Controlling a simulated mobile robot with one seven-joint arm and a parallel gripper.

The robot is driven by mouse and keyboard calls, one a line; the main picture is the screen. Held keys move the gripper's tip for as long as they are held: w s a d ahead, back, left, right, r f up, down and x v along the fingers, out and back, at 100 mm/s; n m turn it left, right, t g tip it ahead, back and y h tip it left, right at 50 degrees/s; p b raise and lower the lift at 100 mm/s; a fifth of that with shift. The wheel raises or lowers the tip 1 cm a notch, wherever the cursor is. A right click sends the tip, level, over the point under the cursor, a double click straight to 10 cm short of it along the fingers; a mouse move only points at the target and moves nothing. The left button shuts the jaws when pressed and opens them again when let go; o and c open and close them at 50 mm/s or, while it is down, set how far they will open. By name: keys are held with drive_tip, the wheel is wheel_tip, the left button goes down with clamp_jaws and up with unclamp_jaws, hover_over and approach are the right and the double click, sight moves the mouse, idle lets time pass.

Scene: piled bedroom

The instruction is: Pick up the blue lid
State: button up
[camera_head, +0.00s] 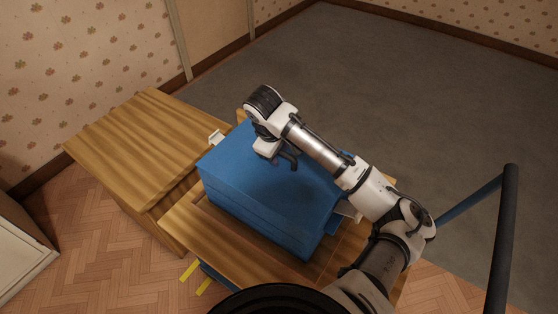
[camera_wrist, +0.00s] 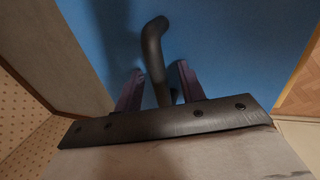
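The blue lid (camera_head: 228,163) forms the top of a large blue box (camera_head: 285,232) on the wooden furniture in the head view. In the wrist view the lid's blue surface (camera_wrist: 215,40) fills the background. A dark curved handle (camera_wrist: 153,45) stands out from it and also shows in the head view (camera_head: 291,160). My gripper (camera_wrist: 160,82) is over the lid, its two purplish fingers apart on either side of the handle. A gap shows between the left finger and the handle. Contact at the right finger is hard to tell. The gripper hides part of the lid.
A wooden cabinet (camera_head: 135,140) stands at the left of the box, against the wall. The wooden surface (camera_head: 190,228) under the box has a bare strip in front. Small white pieces (camera_head: 217,137) show by the box. Grey floor (camera_head: 400,80) is open behind.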

drive_tip(key=shift+f, duration=0.2)
clamp_jaws()
idle(0.3)
